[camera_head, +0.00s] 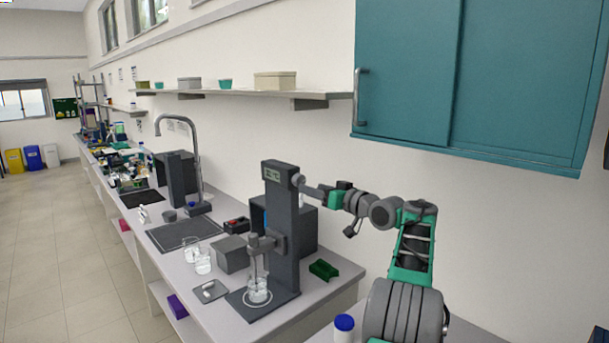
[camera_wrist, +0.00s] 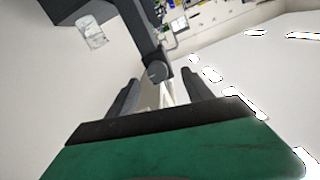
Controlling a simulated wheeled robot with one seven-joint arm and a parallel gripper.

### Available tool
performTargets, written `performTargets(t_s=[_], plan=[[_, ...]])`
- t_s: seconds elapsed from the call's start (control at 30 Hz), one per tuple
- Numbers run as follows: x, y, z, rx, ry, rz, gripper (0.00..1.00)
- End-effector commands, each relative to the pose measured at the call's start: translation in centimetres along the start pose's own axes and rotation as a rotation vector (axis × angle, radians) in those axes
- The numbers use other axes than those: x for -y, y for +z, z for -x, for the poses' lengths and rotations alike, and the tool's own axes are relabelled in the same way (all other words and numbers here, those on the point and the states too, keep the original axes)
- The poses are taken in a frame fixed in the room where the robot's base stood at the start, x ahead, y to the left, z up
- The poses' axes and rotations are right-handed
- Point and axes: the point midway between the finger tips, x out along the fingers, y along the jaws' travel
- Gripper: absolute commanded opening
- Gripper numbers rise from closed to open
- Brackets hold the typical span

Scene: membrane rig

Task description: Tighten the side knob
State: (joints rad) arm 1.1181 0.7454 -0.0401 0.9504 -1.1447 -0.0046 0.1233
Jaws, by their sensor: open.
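The membrane rig (camera_head: 281,222) is a dark grey upright column with a small display at its top, standing on a flat base on the bench. Its side knob (camera_head: 298,180) is a small grey round piece on the right of the column near the top. In the wrist view the side knob (camera_wrist: 155,71) shows as a dark disc on the column (camera_wrist: 143,28). My gripper (camera_wrist: 160,77) is open, its two fingers on either side of the knob's line. I cannot tell whether they touch it. In the head view my gripper (camera_head: 314,191) is at the column's upper right.
A glass beaker (camera_head: 258,290) stands on the rig's base under a clamp. A green tray (camera_head: 323,270) lies right of the base. A dark box (camera_head: 300,228) stands behind the column. A teal cabinet (camera_head: 480,80) and a wall shelf (camera_head: 245,94) are above.

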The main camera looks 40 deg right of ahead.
Motion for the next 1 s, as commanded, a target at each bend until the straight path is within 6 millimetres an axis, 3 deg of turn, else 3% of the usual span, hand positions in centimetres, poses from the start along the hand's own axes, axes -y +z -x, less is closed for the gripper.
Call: performTargets(t_s=[0.07, 0.13, 0.4, 0.53, 0.83, 1.0], plan=[[-1.1, -0.7, 0.9, -0.027, -0.006, 0.003, 0.59], [-1.2, -0.9, 0.5, -0.034, -0.010, 0.004, 0.59], [-0.9, -1.2, -4.5, -0.030, -0.010, 0.004, 0.59], [-1.0, -1.1, -6.2, -0.030, -0.008, 0.005, 0.59], [-1.1, -0.8, -6.7, -0.030, -0.006, 0.005, 0.59], [-1.1, -0.8, -6.7, -0.030, -0.006, 0.005, 0.45]])
